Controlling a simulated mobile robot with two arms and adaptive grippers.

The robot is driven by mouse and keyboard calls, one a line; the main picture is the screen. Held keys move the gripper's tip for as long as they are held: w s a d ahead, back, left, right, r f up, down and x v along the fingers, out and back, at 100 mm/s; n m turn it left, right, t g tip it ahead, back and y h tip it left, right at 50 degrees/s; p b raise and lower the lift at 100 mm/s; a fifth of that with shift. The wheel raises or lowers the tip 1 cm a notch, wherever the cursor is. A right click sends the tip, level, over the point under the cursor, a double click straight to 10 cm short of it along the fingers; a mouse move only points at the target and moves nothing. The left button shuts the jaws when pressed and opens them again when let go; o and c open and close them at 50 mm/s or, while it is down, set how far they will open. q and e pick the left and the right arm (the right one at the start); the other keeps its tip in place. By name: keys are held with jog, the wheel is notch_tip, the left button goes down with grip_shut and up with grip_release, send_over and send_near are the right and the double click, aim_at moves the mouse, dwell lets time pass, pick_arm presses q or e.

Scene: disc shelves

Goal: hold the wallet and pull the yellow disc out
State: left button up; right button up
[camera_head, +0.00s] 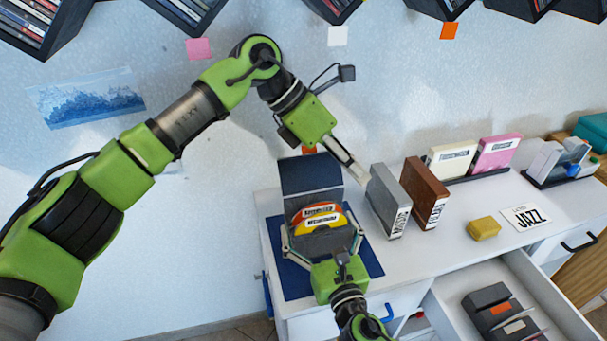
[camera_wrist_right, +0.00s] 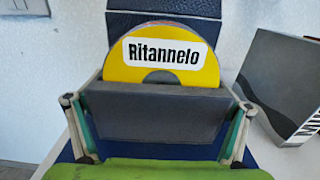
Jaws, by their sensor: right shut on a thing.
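The open dark grey wallet (camera_head: 310,175) stands on a blue mat (camera_head: 372,262), its flap raised at the back. Its front pocket also shows in the right wrist view (camera_wrist_right: 150,112). The yellow disc (camera_head: 313,227), with a white label, sticks partly out of the pocket; it also shows in the right wrist view (camera_wrist_right: 118,72), labelled "Ritannelo". An orange-red disc (camera_head: 311,208) shows behind it. My right gripper (camera_head: 322,238) is shut on the wallet, one finger at each side. My left gripper (camera_head: 358,174) is above and right of the wallet, away from the yellow disc; its finger gap is unclear.
A grey case (camera_head: 382,200) and a brown case (camera_head: 424,192) stand right of the wallet, close to my left gripper. Further right are a yellow block (camera_head: 484,228), a JAZZ card (camera_head: 525,217) and upright cases. An open drawer (camera_head: 460,283) juts out at the front.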

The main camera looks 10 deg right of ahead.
pick_arm(q)
jog(key=a+t+y, duration=0.3)
jog(key=a+y, duration=0.5)
jog(key=a, duration=0.1)
jog(key=shift+m, duration=0.3)
jog(key=f, duration=1.2)
jog(key=shift+w+a, duration=0.25)
jog(key=shift+w, duration=0.05)
grip_shut()
jog(key=shift+r, duration=4.95)
